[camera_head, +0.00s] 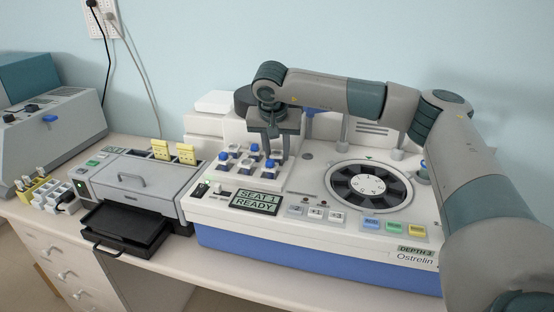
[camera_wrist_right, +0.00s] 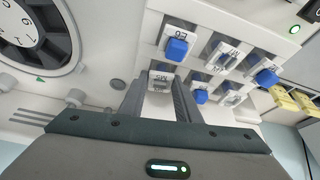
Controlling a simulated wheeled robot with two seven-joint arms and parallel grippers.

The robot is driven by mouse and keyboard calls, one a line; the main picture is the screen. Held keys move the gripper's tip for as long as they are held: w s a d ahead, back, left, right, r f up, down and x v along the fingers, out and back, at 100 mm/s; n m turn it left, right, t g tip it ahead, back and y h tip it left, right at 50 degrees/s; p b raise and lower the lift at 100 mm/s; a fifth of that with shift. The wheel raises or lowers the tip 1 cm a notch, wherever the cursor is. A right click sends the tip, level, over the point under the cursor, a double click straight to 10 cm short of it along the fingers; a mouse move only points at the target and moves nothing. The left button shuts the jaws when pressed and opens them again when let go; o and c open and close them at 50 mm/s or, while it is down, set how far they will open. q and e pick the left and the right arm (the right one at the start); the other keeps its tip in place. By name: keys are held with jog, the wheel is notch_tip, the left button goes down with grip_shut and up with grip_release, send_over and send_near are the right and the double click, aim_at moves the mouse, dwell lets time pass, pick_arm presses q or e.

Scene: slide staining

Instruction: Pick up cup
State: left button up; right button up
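Several small labelled cups, some with blue caps, stand in a white rack (camera_head: 262,184) at the left of the white and blue machine. My right gripper (camera_head: 272,150) reaches down over the back right of the rack. In the right wrist view its two fingers (camera_wrist_right: 160,98) are apart, with a pale cup without a blue cap (camera_wrist_right: 160,80) between or just beyond their tips. I cannot tell whether they touch it. A blue-capped cup (camera_wrist_right: 177,50) stands close by, and another blue-capped cup (camera_wrist_right: 201,96) is beside the right finger. My left gripper is not in view.
The machine has a round numbered dial (camera_head: 368,186), coloured buttons and a display (camera_head: 256,199) reading "SEAT 1 READY". A grey printer-like unit (camera_head: 135,180) with a black tray stands to the left. Small white racks (camera_head: 62,196) sit farther left on the bench.

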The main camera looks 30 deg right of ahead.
jog(key=c, duration=0.4)
jog(key=shift+c, duration=0.2)
